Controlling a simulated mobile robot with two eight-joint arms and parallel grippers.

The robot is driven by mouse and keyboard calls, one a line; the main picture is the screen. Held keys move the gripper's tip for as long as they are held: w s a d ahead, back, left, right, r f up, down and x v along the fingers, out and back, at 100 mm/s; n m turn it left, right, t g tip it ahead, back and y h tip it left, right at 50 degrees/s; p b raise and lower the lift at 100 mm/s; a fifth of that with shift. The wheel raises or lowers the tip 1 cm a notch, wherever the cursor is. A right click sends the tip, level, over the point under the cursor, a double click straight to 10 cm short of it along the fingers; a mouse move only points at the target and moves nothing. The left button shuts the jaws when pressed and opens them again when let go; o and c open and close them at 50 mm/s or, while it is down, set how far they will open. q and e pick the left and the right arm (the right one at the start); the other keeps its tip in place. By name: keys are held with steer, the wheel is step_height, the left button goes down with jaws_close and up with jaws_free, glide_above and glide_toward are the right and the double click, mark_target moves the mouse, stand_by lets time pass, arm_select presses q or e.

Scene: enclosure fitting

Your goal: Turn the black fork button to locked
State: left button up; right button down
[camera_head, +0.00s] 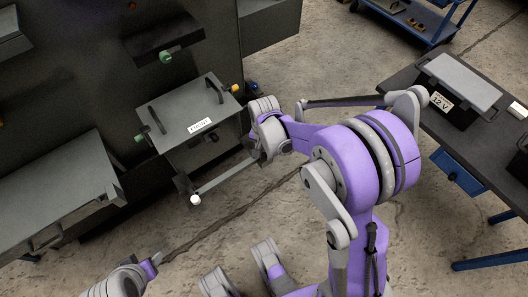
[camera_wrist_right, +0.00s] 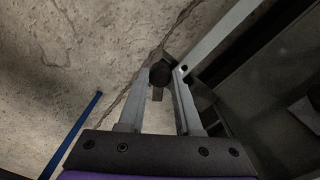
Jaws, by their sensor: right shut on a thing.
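Which setting the button is in cannot be read. In the head view, the bar (camera_head: 226,175) runs along the lower front of a grey box (camera_head: 190,108) and has a white ball (camera_head: 195,200) near its left end. My right wrist hides the button there. My left gripper (camera_head: 153,260) is at the lower left, away from the box; its jaws are unclear.
A grey bench (camera_head: 60,190) stands left. A dark table (camera_head: 425,125) with a 12 V case (camera_head: 460,85) stands right. Floor in front is clear.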

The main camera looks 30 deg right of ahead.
mark_target(264, 155)
steer(key=n, duration=0.5)
steer(key=shift+n, duration=0.3)
steer(key=n, duration=0.5)
steer(key=shift+n, duration=0.4)
steer(key=c, duration=0.6)
jaws_free()
step_height(264, 155, up, 11)
steer(key=p, duration=0.3)
steer(key=shift+f, duration=0.1)
